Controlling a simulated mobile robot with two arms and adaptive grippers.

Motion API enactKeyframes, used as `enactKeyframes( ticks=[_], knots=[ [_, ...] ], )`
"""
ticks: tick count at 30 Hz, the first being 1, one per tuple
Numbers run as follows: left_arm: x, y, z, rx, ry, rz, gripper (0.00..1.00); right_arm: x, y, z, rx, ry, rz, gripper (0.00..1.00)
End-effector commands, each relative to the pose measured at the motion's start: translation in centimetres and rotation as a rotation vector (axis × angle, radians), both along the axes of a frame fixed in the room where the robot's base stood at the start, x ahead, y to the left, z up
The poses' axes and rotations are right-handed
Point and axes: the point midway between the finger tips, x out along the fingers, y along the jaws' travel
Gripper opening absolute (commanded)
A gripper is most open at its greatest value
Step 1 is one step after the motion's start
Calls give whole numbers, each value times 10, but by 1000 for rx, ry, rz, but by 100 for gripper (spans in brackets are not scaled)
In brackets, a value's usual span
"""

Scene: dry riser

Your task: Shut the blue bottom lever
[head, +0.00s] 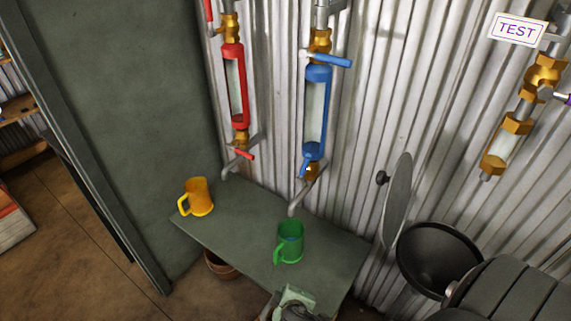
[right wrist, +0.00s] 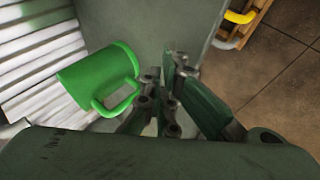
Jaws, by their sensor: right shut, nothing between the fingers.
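The blue dispenser (head: 315,105) is fixed to the corrugated wall. Its blue top lever (head: 335,61) sticks out to the right. Its blue bottom lever (head: 309,163) is small and seen at a steep angle near the lower brass valve, so its exact setting is hard to tell. A green mug (head: 290,243) stands on the shelf below; it also shows in the right wrist view (right wrist: 92,85). My right gripper (right wrist: 172,65) is shut and empty, close beside the mug's handle, well below the bottom lever. My left gripper is not in view.
A red dispenser (head: 235,85) hangs to the left. A yellow mug (head: 198,196) stands at the left of the grey-green shelf (head: 245,225). A brass fitting (head: 508,140) under a TEST sign (head: 518,30) is at the right. A grey panel (head: 110,100) stands left.

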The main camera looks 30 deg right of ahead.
Motion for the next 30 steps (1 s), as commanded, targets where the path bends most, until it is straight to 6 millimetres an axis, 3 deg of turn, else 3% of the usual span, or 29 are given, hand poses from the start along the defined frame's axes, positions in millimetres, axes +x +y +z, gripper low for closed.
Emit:
enactKeyframes(
  ticks=[5, 7, 12, 15, 18, 22, 30],
  knots=[
    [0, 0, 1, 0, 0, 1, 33, 42, -8, 53, -140, -116, 37, 0],
    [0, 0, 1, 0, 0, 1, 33, 61, -12, 83, -216, -179, 49, 0],
    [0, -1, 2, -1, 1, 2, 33, 110, -17, 197, -470, -404, 64, 0],
    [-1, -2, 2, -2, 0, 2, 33, 123, -16, 257, -596, -521, 51, 0],
    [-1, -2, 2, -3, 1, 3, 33, 127, -13, 299, -683, -602, 36, 0],
    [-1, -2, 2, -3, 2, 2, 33, 129, -12, 326, -738, -653, 26, 0],
    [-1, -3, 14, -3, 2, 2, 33, 154, -31, 337, -749, -661, 25, 0]
  ],
)
